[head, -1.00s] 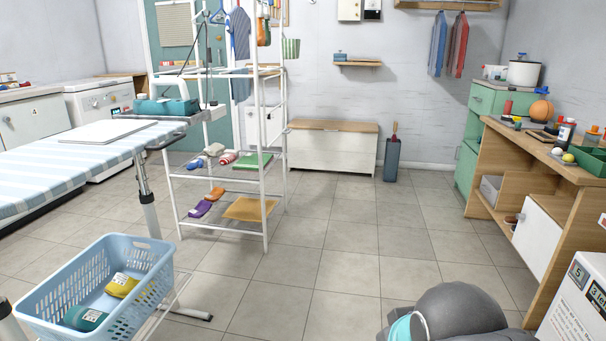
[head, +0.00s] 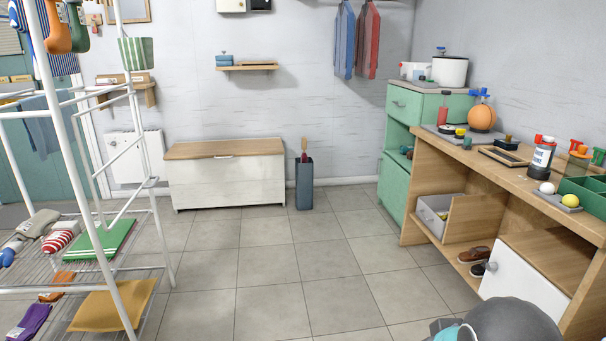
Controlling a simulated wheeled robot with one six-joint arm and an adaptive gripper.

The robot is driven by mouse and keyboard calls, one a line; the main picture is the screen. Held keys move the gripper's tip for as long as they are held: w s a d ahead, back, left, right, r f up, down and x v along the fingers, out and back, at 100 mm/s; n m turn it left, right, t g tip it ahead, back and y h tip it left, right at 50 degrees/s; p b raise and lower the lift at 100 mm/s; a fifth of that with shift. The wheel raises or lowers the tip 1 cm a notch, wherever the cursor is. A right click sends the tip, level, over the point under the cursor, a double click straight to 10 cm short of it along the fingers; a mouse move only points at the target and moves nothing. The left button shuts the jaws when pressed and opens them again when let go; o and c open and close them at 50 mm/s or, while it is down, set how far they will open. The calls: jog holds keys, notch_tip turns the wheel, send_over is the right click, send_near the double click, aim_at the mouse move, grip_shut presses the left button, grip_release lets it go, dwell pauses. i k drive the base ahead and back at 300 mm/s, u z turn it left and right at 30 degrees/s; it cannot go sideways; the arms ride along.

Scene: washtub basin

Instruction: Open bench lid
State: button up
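The bench (head: 228,182) stands against the back wall in the head view, a white box on short legs. Its wooden lid (head: 205,149) lies flat and shut on top. A small light detail, perhaps a handle, shows at the lid's front edge. The bench front and lid are unobstructed in this view. My gripper is not in view; only a dark grey rounded part of my arm, with a teal piece beside it, shows at the bottom right, well short of the bench.
A grey bin (head: 304,186) stands just right of the bench. A white drying rack (head: 160,230) with laundry is at the left. A wooden workbench (head: 430,185) and green cabinet (head: 397,180) line the right. The tiled floor (head: 290,262) between is clear.

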aim_at(226, 149)
jog(key=u, duration=0.05)
jog(key=i, duration=1.8)
jog(key=u, duration=1.05)
jog(key=i, duration=1.8)
jog(key=u, duration=0.95)
